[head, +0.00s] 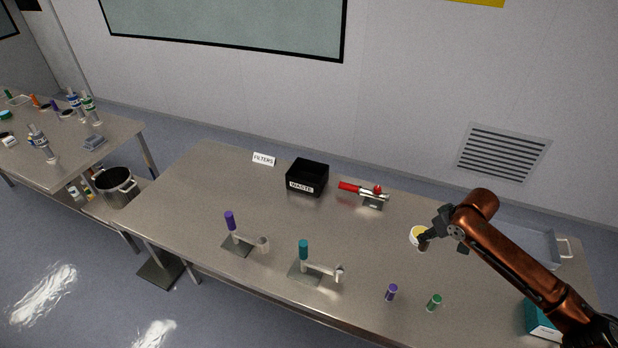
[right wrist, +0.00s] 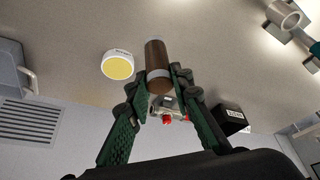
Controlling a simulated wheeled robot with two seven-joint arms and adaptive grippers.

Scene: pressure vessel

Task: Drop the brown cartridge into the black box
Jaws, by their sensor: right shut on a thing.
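The brown cartridge (right wrist: 156,55) is between the fingers of my right gripper (right wrist: 158,90) in the right wrist view, with a pale band near the gripped end. In the head view my right gripper (head: 428,241) is over the right part of the table, and the cartridge is mostly hidden or too small to make out clearly. The black box (head: 321,183), labelled WASTE, stands at the back middle of the table, left of the gripper and apart from it. It also shows in the right wrist view (right wrist: 231,122). My left gripper is not in view.
A round yellow-topped item (head: 416,232) is beside the right gripper.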

